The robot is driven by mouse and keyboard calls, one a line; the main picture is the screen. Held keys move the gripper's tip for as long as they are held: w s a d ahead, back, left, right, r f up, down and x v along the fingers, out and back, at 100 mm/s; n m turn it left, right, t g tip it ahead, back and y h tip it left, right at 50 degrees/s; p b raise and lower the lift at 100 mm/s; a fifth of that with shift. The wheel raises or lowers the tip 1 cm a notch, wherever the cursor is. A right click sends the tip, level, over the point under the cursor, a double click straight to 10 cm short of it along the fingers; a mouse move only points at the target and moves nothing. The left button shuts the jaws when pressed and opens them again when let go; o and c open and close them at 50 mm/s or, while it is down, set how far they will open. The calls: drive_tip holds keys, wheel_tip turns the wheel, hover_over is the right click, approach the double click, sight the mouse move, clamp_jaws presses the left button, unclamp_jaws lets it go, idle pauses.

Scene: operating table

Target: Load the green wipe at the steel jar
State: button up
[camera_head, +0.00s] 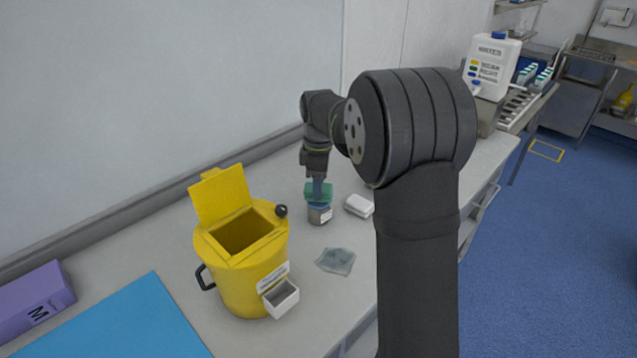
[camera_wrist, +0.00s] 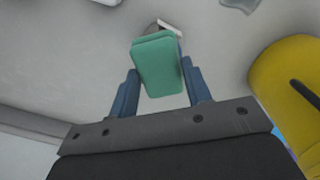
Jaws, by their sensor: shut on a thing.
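The green wipe (camera_wrist: 158,66) is a folded pad between the blue fingers of my gripper (camera_wrist: 160,88) in the wrist view. My gripper (camera_head: 318,188) is shut on the green wipe (camera_head: 325,191) in the head view. The steel jar (camera_head: 319,214) is a small grey cylinder with a white label, standing upright on the counter. The wipe appears at or just above the jar's top, and I cannot tell whether they touch. In the wrist view the wipe hides most of the jar, and only an edge with its white label (camera_wrist: 170,28) shows.
A yellow bin (camera_head: 243,275) with a raised lid stands left of the jar. A white stack (camera_head: 359,206) lies close to the jar's right. A clear packet (camera_head: 336,261) lies in front. A blue mat (camera_head: 125,325) and purple box (camera_head: 35,297) are at the left.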

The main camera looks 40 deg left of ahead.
drive_tip(key=shift+f, duration=0.6)
idle(1.1)
drive_tip(key=shift+r, duration=3.55)
drive_tip(key=w+d+f+m, duration=0.3)
drive_tip(key=d+f, duration=0.1)
drive_tip(key=d, duration=0.6)
drive_tip(key=w+d+f+m, duration=0.3)
drive_tip(key=d+f+m, duration=0.1)
drive_tip(key=d, duration=0.7)
drive_tip(key=w+d+f+m, duration=0.3)
drive_tip(key=w+d+f, duration=0.1)
drive_tip(key=d, duration=0.6)
drive_tip(key=w+d+f+m, duration=0.3)
drive_tip(key=d+f+m, duration=0.5)
drive_tip(key=d, duration=0.1)
drive_tip(key=w+d+f+m, duration=0.3)
drive_tip(key=d+f+m, duration=0.4)
drive_tip(key=d, duration=0.3)
drive_tip(key=shift+w+f+m, duration=0.35)
drive_tip(key=shift+f+m, duration=0.05)
drive_tip(key=shift+f, duration=0.2)
